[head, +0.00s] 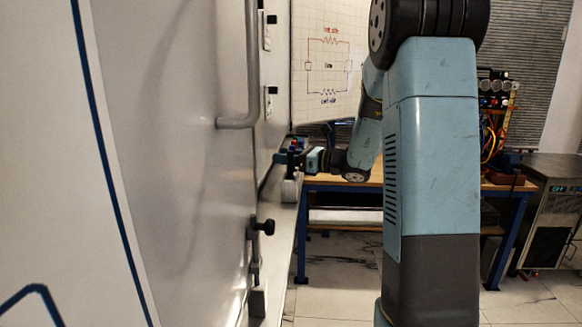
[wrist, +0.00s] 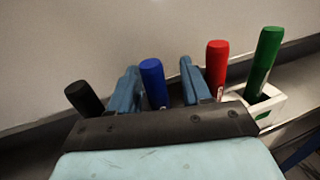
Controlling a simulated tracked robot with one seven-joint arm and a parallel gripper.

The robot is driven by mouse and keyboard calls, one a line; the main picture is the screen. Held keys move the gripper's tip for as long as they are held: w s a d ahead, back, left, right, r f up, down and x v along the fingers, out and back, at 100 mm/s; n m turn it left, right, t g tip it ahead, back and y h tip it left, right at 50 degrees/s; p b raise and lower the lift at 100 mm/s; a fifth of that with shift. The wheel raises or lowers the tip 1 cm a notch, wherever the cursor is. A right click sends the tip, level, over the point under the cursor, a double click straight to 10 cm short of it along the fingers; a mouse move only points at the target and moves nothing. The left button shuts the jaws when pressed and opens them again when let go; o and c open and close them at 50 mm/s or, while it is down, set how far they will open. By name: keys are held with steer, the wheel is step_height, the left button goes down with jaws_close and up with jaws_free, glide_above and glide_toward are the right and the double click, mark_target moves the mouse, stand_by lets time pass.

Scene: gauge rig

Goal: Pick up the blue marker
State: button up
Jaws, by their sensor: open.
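The blue marker (wrist: 153,84) stands upright, cap up, in the wrist view. My gripper (wrist: 160,66) is open, with one blue finger to the left of the marker and the other to its right. The marker sits between the fingers, nearer the left one, with a wider gap on its right. Its lower part is hidden behind the dark gripper body. In the head view my gripper (head: 293,157) is small and far off, at the whiteboard's ledge, and the blue marker cannot be made out clearly there.
A black marker (wrist: 83,97) stands just left of the left finger. A red marker (wrist: 217,66) stands close right of the right finger, and a green marker (wrist: 264,60) stands in a white holder (wrist: 272,104). The whiteboard (wrist: 100,40) rises behind them. A wooden workbench (head: 340,183) stands beyond.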

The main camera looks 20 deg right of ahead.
steer(key=shift+c, duration=0.4)
jaws_close()
steer(key=shift+r, duration=0.15)
